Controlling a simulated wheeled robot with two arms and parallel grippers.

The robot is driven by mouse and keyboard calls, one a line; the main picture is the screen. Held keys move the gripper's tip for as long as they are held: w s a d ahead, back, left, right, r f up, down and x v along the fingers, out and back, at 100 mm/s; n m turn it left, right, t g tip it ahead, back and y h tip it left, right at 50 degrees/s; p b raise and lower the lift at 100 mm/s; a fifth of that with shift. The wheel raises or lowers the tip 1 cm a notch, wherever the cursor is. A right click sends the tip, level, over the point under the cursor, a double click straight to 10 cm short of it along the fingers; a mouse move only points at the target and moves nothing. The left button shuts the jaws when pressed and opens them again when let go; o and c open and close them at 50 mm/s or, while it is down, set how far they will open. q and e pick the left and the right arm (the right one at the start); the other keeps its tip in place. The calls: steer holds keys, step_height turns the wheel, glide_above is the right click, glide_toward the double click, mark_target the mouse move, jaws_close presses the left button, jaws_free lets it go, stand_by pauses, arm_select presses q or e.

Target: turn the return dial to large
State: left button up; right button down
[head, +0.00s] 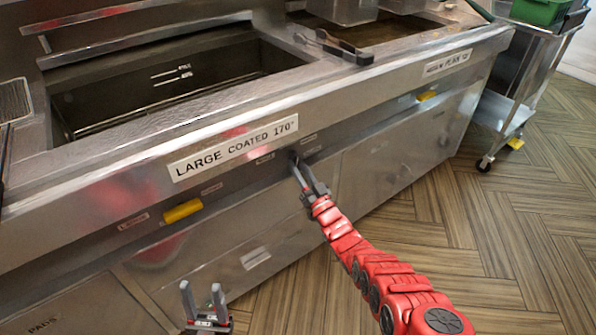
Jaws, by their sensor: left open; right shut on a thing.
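The return dial (293,156) is a small dark knob on the fryer's front panel, just below the right end of the "LARGE COATED 170°" sign (234,148). Small labels sit around it, too small to read. My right gripper (297,164), on the red arm, is shut on the dial, and its fingers hide most of it. I cannot tell which way the dial points. My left gripper (203,293) is open and empty, low in front of the fryer's lower doors, fingers pointing up.
A yellow handle (183,211) sits left of the dial, another (427,95) farther right. The large vat (170,85) is open above. Dark-handled tongs (335,45) lie on the top. A steel cart (518,85) stands at right; the wooden floor is clear.

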steer(key=shift+n+g+y+b, duration=0.35)
steer(key=shift+n+y, duration=0.15)
steer(key=shift+n, duration=0.8)
steer(key=c, duration=0.7)
jaws_free()
steer(key=p+v, duration=0.6)
steer(key=v, duration=1.1)
steer(key=shift+d+f, duration=0.2)
